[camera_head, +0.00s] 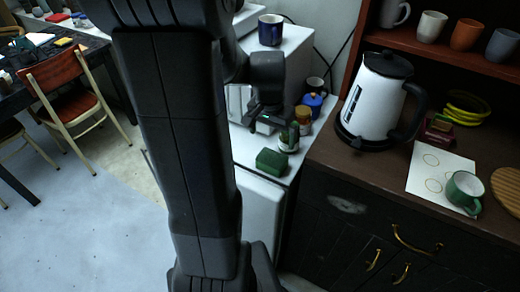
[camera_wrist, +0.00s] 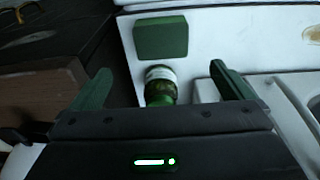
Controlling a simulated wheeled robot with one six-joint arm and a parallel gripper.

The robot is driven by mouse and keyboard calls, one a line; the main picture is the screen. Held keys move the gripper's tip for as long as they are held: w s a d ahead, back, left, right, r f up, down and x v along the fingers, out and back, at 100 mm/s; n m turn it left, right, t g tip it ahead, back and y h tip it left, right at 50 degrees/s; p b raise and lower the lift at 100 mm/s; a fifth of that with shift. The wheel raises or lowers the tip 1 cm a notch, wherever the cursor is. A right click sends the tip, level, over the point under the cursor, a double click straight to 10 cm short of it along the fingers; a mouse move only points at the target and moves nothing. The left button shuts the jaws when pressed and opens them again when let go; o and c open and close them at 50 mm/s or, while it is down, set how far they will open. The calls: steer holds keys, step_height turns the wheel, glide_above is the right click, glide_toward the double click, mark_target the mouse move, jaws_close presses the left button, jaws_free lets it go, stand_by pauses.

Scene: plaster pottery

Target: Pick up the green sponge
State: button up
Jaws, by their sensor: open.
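The green sponge (camera_head: 272,162) is a small dark green block lying on the white surface near its front edge. In the wrist view the sponge (camera_wrist: 161,38) lies at the top, beyond the fingertips and left of the middle. My gripper (camera_head: 266,124) is above the white surface, behind the sponge in the head view and apart from it. In the wrist view its two green-tipped fingers (camera_wrist: 163,85) are spread wide, with nothing held. A green jar with a pale label (camera_wrist: 160,85) shows between the fingers; it also stands behind the sponge in the head view (camera_head: 289,138).
More jars stand behind the sponge, among them a brown jar (camera_head: 303,115) and a blue one (camera_head: 314,103). A blue mug (camera_head: 271,30) stands on the white box. The dark wooden cabinet (camera_head: 340,155) at right bears a white kettle (camera_head: 376,100) and a green mug (camera_head: 464,191).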

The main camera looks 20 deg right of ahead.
mark_target(272, 158)
steer(key=f, duration=0.7)
steer(key=shift+d+f, duration=0.25)
steer(key=shift+d, duration=0.1)
steer(key=shift+w+d+f+p, duration=0.1)
steer(key=shift+w+f+p, duration=0.15)
steer(key=shift+f, duration=1.15)
steer(key=shift+w+d+f+p, duration=0.15)
steer(key=shift+w+f, duration=0.2)
steer(key=shift+f, duration=1)
steer(key=shift+a, duration=0.1)
steer(key=shift+c, duration=0.4)
steer(key=c, duration=0.8)
steer(key=shift+c, duration=0.4)
steer(key=shift+r, duration=0.15)
step_height(272, 158, up, 10)
steer(key=shift+f, duration=0.1)
